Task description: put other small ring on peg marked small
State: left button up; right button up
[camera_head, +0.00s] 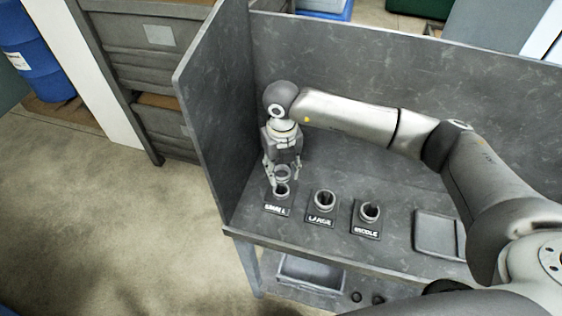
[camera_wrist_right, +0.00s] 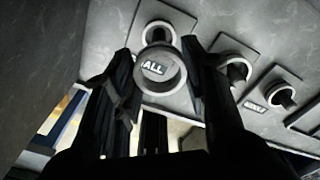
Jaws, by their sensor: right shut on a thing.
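My right gripper (camera_head: 283,180) is shut on a small grey ring (camera_head: 283,171), just above the peg plate marked SMALL (camera_head: 277,210) at the left of the row. In the right wrist view the held ring (camera_wrist_right: 159,86) sits between the two fingers, and the letters "ALL" show through it. Another ring (camera_head: 281,191) is around the peg on that plate, and it also shows beyond the held ring in the wrist view (camera_wrist_right: 159,27). The held ring looks apart from that lower ring. My left gripper is not in view.
Plates marked LARGE (camera_head: 320,221) and MIDDLE (camera_head: 366,233) stand to the right, each with rings around its peg. An empty shallow square tray (camera_head: 427,248) is farther right. A grey side wall (camera_head: 213,125) rises close to the left of my gripper.

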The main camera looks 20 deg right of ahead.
aim_at(281, 181)
jog(key=shift+w+m, duration=0.15)
jog(key=shift+m, duration=0.55)
jog(key=shift+f, duration=0.15)
jog(key=shift+f+b, duration=1.65)
jog(key=shift+f, duration=1.15)
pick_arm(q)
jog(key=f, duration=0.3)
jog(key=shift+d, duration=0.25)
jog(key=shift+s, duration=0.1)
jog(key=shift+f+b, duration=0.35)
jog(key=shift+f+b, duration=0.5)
pick_arm(e)
jog(key=shift+f, duration=0.55)
jog(key=o, duration=0.6)
jog(key=shift+o, duration=0.8)
